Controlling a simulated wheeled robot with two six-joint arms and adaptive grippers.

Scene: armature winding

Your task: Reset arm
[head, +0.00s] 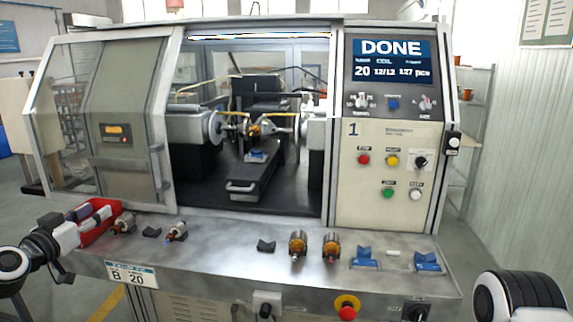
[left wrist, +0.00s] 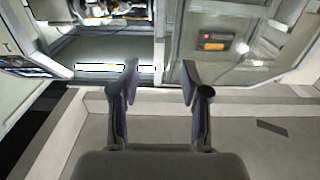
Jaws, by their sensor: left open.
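My left arm comes in from the left in the head view, at the front left corner of the machine's ledge; its gripper is hard to make out there. In the left wrist view my left gripper (left wrist: 158,88) is open, with nothing between its fingers. Behind them are the winding machine's front and its door (left wrist: 212,70) with a small orange display. Of my right arm only a dark and white link (head: 520,298) shows at the lower right of the head view. Its gripper is out of view.
The machine's screen (head: 391,62) reads DONE. An armature (head: 256,131) sits inside the open machine. Two armatures (head: 298,246) (head: 331,247) stand on the ledge (head: 220,262), beside blue cradles (head: 365,259) (head: 427,262). A red bin (head: 98,235) is at the left.

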